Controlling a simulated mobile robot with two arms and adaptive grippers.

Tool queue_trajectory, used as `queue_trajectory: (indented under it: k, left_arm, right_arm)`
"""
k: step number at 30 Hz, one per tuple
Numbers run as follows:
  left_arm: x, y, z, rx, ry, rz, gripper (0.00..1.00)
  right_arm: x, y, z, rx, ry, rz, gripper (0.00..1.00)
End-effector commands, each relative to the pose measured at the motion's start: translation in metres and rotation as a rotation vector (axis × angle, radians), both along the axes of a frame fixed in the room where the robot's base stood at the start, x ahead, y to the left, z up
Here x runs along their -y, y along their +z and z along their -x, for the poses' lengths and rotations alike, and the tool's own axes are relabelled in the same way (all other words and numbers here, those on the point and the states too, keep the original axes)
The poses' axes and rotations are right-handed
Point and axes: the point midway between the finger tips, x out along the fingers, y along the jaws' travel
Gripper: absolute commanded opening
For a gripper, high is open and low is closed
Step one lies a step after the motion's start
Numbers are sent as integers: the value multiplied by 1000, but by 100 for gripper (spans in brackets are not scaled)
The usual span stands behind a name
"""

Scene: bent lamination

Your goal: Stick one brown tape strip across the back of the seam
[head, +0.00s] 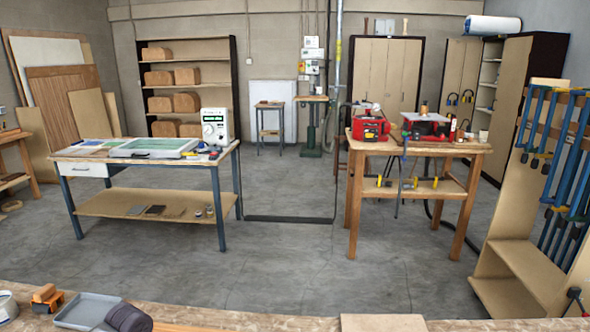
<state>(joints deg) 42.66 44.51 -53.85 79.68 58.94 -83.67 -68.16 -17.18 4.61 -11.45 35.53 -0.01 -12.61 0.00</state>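A workbench (255,321) runs along the bottom edge, only its far strip showing. A pale flat wooden piece (383,323) lies on it right of the middle, cut off by the frame; no seam can be made out on it. A roll (6,306) that looks like tape, light with a bluish centre, is at the far left edge. Beside it is a small orange and dark tool (47,298), too small to identify. I cannot see a loose brown tape strip. Neither of my grippers is in view.
A grey tray (75,313) is on the bench, with a dark rounded thing (128,317) at its right. Beyond open floor (290,270) stand a blue-legged table (150,158) and a wooden table (420,147) with red machines. Blue clamps (575,150) hang on a rack at right.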

Motion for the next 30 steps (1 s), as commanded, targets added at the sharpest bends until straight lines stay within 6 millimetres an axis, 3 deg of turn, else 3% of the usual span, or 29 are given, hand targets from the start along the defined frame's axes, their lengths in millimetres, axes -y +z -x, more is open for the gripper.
queue_trajectory:
  k: [30]
  left_arm:
    - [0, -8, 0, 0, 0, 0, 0]
  right_arm:
    - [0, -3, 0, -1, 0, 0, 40]
